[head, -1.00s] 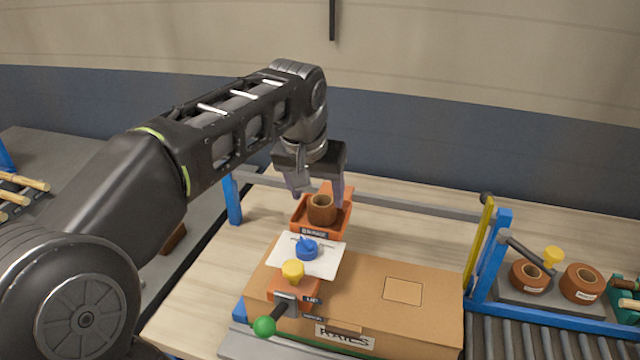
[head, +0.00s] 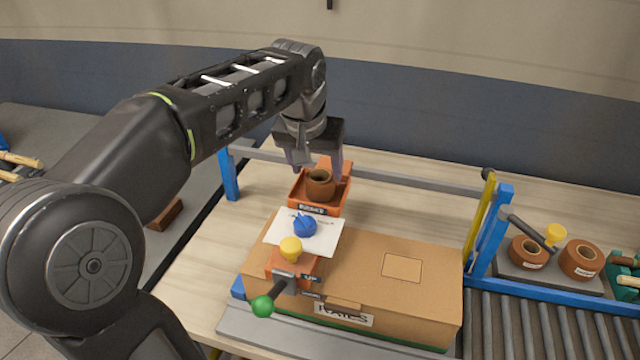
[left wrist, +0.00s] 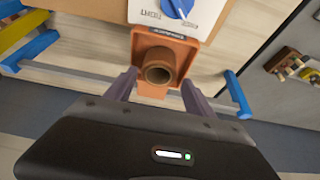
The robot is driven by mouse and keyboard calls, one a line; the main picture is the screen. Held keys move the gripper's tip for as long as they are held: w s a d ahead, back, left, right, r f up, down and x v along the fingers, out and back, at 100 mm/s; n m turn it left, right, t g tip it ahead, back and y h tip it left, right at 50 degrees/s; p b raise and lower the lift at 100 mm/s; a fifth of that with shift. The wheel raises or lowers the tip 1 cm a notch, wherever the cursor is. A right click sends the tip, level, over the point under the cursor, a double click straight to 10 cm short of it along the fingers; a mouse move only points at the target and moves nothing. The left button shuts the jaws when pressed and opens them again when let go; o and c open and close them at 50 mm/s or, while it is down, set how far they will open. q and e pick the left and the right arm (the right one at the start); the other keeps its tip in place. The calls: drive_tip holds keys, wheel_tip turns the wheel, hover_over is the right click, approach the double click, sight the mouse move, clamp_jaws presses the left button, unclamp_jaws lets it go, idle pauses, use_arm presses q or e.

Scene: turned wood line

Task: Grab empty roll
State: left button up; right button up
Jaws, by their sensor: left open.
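The empty roll (head: 320,185) is a short brown tube with an open hollow top. It stands upright in an orange tray (head: 316,209) on the wooden table, behind the cardboard box. It also shows in the left wrist view (left wrist: 158,68), between and beyond the fingertips. My left gripper (head: 318,170) is open, pointing down just above and behind the roll, with its fingers on either side in the left wrist view (left wrist: 152,85). I cannot tell whether a finger touches the roll. My right gripper is not in view.
A cardboard box (head: 420,290) stands in front, with a white card and blue knob (head: 305,226) and a yellow knob (head: 291,248) near it. A grey rail (head: 400,176) runs behind the tray. Two brown rolls (head: 580,260) stand at right beyond a blue frame (head: 490,235).

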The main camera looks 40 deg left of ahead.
sight(320, 180)
use_arm(q)
drive_tip(key=shift+p+x, duration=0.65)
drive_tip(key=shift+x, duration=1.95)
drive_tip(key=shift+d, duration=0.15)
drive_tip(key=c, duration=1.1)
